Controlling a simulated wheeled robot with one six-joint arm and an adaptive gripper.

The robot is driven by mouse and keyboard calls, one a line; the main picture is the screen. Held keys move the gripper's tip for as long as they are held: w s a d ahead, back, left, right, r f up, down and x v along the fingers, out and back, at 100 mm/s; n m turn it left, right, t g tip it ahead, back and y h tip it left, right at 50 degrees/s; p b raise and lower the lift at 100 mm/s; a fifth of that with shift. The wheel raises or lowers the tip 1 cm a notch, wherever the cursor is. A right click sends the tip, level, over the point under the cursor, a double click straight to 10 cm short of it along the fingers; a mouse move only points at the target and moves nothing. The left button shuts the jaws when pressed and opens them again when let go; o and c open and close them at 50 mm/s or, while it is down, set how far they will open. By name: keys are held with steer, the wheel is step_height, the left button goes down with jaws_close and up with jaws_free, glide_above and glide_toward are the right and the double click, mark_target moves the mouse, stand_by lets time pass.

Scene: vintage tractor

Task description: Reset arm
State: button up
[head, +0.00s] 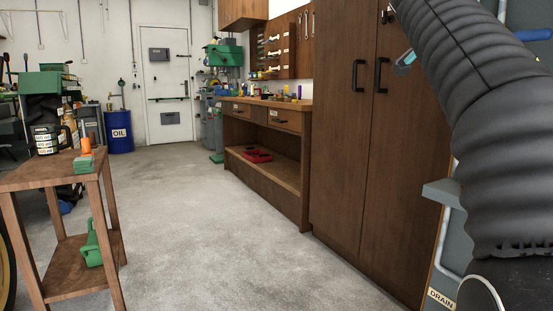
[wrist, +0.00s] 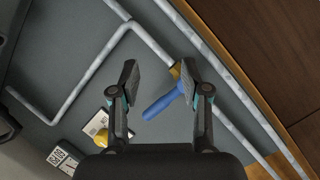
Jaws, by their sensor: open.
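My gripper (wrist: 160,75) shows in the wrist view with its two dark fingers apart and nothing between the fingertips. Behind it is a grey panel (wrist: 75,55) with pale pipes. A blue handle (wrist: 162,105) shows beyond the gap between the fingers; I see no grip on it. In the head view, my arm in a black ribbed sleeve fills the right side, and I cannot make out the gripper there.
A tall brown cabinet (head: 345,130) stands close left of my arm. A workbench (head: 265,120) runs behind it. The grey floor (head: 200,220) between is clear. A blue oil drum (head: 118,132) stands at the back.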

steer(key=s+a+f+n+y+p, duration=0.1)
steer(key=a+f+n+y, duration=0.1)
steer(key=a+f+n, duration=0.45)
steer(key=s+a+f+n+g+y+p, duration=0.1)
steer(key=f+n+y, duration=0.25)
steer(key=f, duration=0.65)
steer(key=s+a+f+n+y+p, duration=0.1)
steer(key=a+f+n+y, duration=0.15)
steer(key=f+n, duration=0.4)
steer(key=s+a+f+n+y+p, duration=0.1)
steer(key=s+a+f+p, duration=0.1)
steer(key=s+f, duration=0.3)
steer(key=s+a+f+n+g+y+p, duration=0.1)
steer(key=s+a+f, duration=0.4)
steer(key=s, duration=0.5)
steer(key=s+a+f+n+g+y+p, duration=0.1)
steer(key=s+a+f+p, duration=0.2)
steer(key=s+f, duration=0.3)
steer(key=shift+s+a+f+y, duration=0.35)
steer(key=shift+s+a, duration=0.25)
steer(key=shift+s, duration=0.4)
steer(key=shift+c, duration=0.4)
steer(key=shift+s, duration=0.1)
